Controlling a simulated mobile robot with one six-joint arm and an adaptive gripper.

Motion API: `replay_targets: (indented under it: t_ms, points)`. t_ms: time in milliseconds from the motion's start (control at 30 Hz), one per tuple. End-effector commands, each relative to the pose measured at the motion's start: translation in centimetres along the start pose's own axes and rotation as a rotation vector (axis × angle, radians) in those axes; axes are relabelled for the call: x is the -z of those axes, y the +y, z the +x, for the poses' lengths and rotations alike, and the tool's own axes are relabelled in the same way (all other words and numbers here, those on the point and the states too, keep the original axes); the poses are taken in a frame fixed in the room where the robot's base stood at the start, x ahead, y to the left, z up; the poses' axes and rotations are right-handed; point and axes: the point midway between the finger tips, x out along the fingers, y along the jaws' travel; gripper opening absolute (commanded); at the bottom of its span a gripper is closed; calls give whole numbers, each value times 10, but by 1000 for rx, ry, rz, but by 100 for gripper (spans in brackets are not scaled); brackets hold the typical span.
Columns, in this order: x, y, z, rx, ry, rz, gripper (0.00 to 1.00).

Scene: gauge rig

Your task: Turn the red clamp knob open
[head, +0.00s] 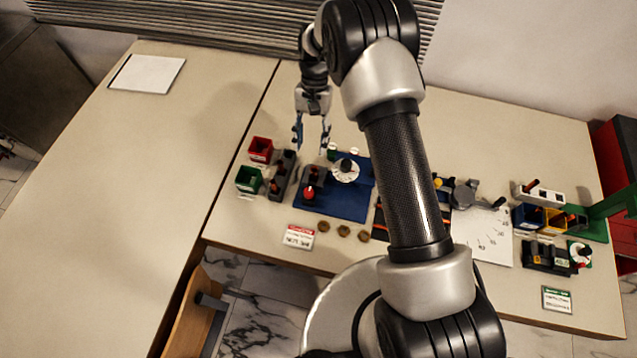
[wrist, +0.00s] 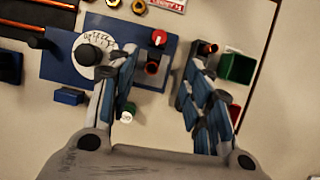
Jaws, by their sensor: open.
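The red clamp knob (head: 309,192) sits at the front left of a blue base plate (head: 340,211), at the end of a dark grey clamp block (head: 313,174). In the wrist view the knob (wrist: 159,37) is near the top centre, beyond the fingertips. The clamp block (wrist: 152,82) with a copper-coloured round part is just inside the left finger. My gripper (head: 311,144) is open and empty, above and behind the clamp. In the wrist view my gripper (wrist: 164,62) has its fingers spread, with the knob apart from both.
A white dial with a black knob (head: 346,167) stands right of the clamp. A dark grey holder (head: 281,176), a red bin (head: 261,149) and a green bin (head: 248,179) stand left. Several brass nuts (head: 343,230) and a label card (head: 299,237) lie in front. The left table is mostly clear.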

Motion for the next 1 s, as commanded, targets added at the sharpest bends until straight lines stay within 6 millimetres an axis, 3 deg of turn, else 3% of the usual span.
replay_targets:
  t_ms: [600, 800, 1000]
  points:
    - [0, 2, 128, -3, -3, 2, 46]
    - [1, 2, 156, -2, 0, 2, 46]
    - [1, 2, 167, -1, 2, 2, 46]
